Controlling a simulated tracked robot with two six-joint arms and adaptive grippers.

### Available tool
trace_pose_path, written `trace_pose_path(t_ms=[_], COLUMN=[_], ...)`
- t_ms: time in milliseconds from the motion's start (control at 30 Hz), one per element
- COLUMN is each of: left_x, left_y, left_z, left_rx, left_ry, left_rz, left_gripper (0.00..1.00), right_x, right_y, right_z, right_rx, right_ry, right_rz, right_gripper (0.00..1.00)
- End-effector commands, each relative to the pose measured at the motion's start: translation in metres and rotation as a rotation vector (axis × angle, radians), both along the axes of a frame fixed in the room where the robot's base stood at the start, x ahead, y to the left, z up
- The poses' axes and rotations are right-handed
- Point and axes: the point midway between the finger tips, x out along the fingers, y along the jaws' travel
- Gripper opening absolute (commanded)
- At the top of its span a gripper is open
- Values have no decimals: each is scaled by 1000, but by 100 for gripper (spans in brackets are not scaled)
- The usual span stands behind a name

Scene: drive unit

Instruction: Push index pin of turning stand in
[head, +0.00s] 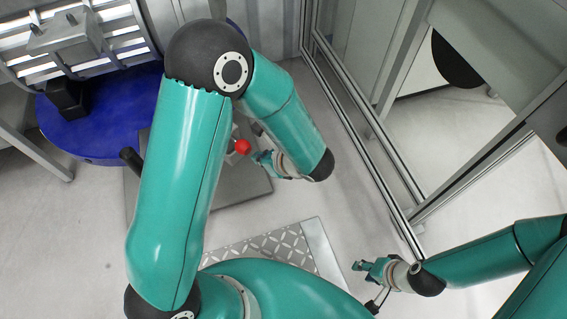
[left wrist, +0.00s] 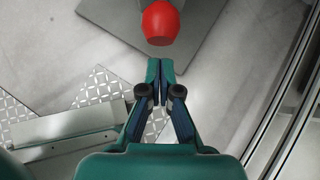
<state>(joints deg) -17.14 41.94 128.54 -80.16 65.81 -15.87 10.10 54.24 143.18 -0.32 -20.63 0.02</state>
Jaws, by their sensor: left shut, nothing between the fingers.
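The index pin appears to be the part with the round red knob (head: 243,147), beside my left arm in the head view. The same red knob (left wrist: 160,22) is at the top middle of the left wrist view. My left gripper (head: 258,157) is just right of the knob in the head view. In the left wrist view its fingertips (left wrist: 160,66) are together, empty and pointing at the knob, with a small gap in the picture. The turning stand shows a blue disc (head: 105,140) and a grey base plate (head: 240,185). My left arm hides its middle.
My right gripper (head: 362,266) is over clear floor at the lower right, far from the stand. A metal-framed glass enclosure (head: 360,120) stands on the right. A checker-plate step (head: 285,245) lies in front of the stand. A black handle (head: 131,160) sticks out left of my arm.

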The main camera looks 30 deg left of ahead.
Motion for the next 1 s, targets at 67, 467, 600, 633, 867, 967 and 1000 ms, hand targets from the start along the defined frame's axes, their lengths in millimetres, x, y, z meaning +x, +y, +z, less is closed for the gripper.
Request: trace_pose_path(t_ms=[67,467,600,633,867,967,1000], left_x=[-3,-20,-22,-23,-28,-42,-52], left_y=[-17,-73,-82,-84,-84,-82,-82], left_z=[-1,59,68,68,64,43,31], left_rx=[-3,-7,-7,-7,-24,-90,-133], left_ry=[1,2,3,3,19,60,87], left_rz=[-6,-1,1,0,22,88,136], left_gripper=[0,0,0,0,0,0,0], right_x=[0,0,0,0,0,0,0], right_y=[0,0,0,0,0,0,0], right_z=[0,23,26,26,26,26,26], right_rx=[0,0,0,0,0,0,0], right_ry=[0,0,0,0,0,0,0], right_rz=[0,0,0,0,0,0,0], right_gripper=[40,40,40,40,40,40,40])
